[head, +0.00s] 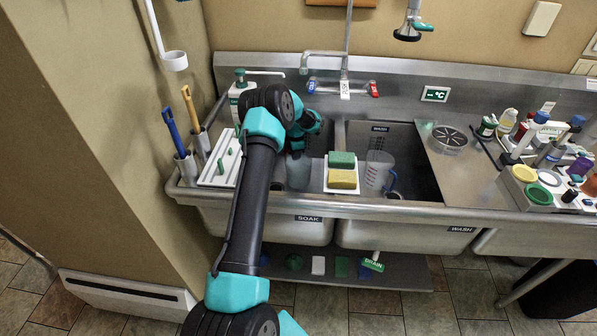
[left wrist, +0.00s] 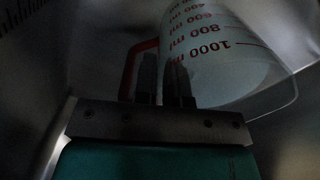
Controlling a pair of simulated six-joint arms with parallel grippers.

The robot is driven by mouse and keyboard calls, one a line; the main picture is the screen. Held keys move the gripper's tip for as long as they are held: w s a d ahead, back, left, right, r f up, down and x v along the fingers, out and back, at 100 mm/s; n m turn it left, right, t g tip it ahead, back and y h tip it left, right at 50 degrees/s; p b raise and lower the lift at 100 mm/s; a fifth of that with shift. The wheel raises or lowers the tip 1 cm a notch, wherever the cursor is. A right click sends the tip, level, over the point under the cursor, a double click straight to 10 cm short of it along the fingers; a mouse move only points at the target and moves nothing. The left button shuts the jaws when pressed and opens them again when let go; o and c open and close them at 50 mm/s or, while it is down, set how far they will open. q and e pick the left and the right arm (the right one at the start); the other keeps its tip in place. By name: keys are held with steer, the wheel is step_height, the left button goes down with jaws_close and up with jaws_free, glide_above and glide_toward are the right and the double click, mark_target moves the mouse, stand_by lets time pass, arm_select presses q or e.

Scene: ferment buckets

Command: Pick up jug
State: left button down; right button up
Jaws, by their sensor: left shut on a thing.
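A clear measuring jug with red millilitre markings (left wrist: 215,60) and a red handle (left wrist: 129,68) fills the upper right of the left wrist view. My left gripper (left wrist: 163,82) is shut on this jug at its handle side; the exact contact is dark and hard to see. In the head view, my left gripper (head: 298,148) reaches down into the soak basin, and the greyish jug (head: 298,172) shows just below it. My arm hides part of the basin. A second clear jug with a blue handle (head: 378,170) stands in the wash basin. My right gripper is not in view.
A white tray with a green and a yellow sponge (head: 342,181) sits on the divider between the basins. A white rack (head: 220,165) and brush holders (head: 185,160) stand left. A soap bottle (head: 240,90) is behind. Several bottles and jars crowd the right counter.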

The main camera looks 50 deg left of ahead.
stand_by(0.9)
arm_select(q)
steer(key=shift+a+r, duration=0.1)
steer(key=shift+r, duration=0.75)
step_height(320, 180, up, 2)
steer(key=shift+r, duration=0.15)
steer(key=r, duration=0.1)
glide_above(297, 172)
steer(key=s+d, duration=0.4)
steer(key=shift+w, duration=0.1)
